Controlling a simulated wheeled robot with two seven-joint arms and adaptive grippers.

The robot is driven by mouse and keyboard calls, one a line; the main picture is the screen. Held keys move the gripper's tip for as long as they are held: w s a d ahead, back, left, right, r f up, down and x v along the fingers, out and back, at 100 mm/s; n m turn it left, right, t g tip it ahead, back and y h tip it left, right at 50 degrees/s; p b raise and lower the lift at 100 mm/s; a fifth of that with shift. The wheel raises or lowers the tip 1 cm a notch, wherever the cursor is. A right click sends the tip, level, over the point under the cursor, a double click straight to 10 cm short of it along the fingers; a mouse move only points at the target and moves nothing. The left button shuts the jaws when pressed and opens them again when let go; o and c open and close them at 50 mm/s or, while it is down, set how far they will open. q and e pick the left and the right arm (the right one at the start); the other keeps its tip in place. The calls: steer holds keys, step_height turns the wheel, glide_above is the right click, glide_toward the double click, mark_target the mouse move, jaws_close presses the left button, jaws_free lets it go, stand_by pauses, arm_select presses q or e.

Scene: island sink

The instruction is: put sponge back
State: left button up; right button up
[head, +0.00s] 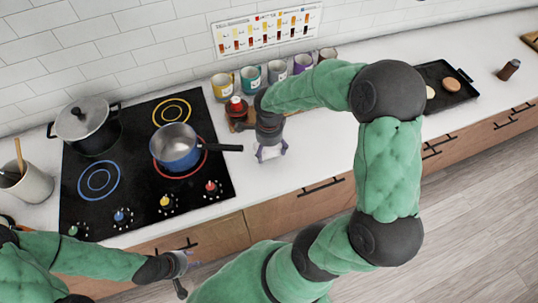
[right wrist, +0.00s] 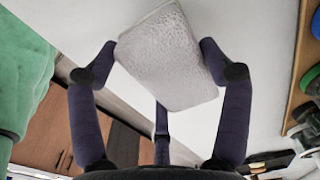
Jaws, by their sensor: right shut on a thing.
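A pale, whitish, rough-textured block, the sponge (right wrist: 168,60), is between the purple fingers of my right gripper (right wrist: 160,75) in the right wrist view. The gripper is shut on it, and the sponge sits tilted. In the head view my right gripper (head: 270,152) is over the white counter, just right of the stove; the sponge there is small and partly hidden by the fingers. My left gripper (head: 187,262) is low in the head view, in front of the drawers and away from the sponge. Its fingers are too small to read. No sink or sponge holder is identifiable.
The black stove (head: 140,165) carries a lidded pot (head: 88,122) and a blue pan (head: 178,147) with its handle toward my right gripper. Several mugs (head: 250,78) line the wall. A dark tray (head: 447,85) lies further right. White counter (head: 320,140) is clear between.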

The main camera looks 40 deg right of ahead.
mark_target(269, 154)
steer(key=shift+f+b, duration=0.3)
steer(key=shift+f, duration=1.8)
steer(key=shift+f, duration=0.15)
steer(key=o, duration=1)
steer(key=shift+r, duration=0.5)
step_height(269, 154, up, 11)
steer(key=shift+r+p, duration=0.15)
steer(key=shift+p, duration=0.85)
